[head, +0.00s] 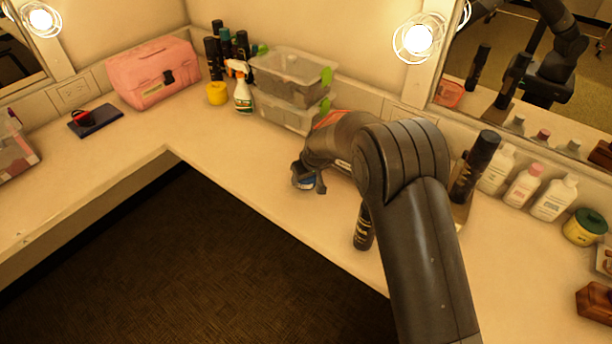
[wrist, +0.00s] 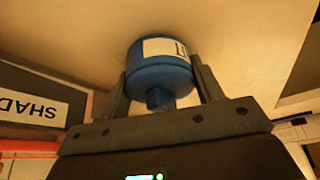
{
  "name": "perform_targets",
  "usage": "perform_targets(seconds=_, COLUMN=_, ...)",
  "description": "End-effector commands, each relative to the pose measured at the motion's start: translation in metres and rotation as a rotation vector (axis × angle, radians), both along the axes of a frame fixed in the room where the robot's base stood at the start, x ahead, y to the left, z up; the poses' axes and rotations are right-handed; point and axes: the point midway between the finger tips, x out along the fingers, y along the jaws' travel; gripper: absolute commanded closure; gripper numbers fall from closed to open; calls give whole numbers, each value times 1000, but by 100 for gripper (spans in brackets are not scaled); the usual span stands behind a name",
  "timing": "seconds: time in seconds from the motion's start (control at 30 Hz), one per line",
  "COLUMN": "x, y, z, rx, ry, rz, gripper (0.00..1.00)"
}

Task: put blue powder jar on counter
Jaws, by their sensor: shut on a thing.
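The blue powder jar (wrist: 160,68) is a small blue cylinder with a white label, held between the two fingers of my gripper (wrist: 162,90) in the wrist view. My gripper is shut on its sides. The arm hides much of the jar there. I cannot tell whether the jar touches the counter.
A black can (head: 363,228) stands near the front edge, right of my gripper. Clear bins (head: 290,78), a spray bottle (head: 241,88) and a yellow jar (head: 217,93) stand behind. White bottles (head: 523,186) line the right. The counter left of my gripper is clear.

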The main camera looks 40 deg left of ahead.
Motion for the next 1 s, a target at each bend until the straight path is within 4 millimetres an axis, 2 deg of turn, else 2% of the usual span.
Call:
perform_targets(seconds=0.13, x=0, y=0, z=-3, rx=0, ry=0, rz=0, gripper=68)
perform_targets(seconds=0.17, x=0, y=0, z=-3, rx=-1, ry=0, rz=1, gripper=37)
perform_targets(seconds=0.4, x=0, y=0, z=-3, rx=-1, ry=0, rz=0, gripper=18)
perform_targets(seconds=0.63, x=0, y=0, z=-2, rx=-1, ry=0, rz=0, gripper=18)
perform_targets(seconds=0.77, x=0, y=-2, z=5, rx=1, ry=0, rz=0, gripper=18)
perform_targets(seconds=1.0, x=-6, y=-16, z=42, rx=2, ry=-1, rz=0, gripper=18)
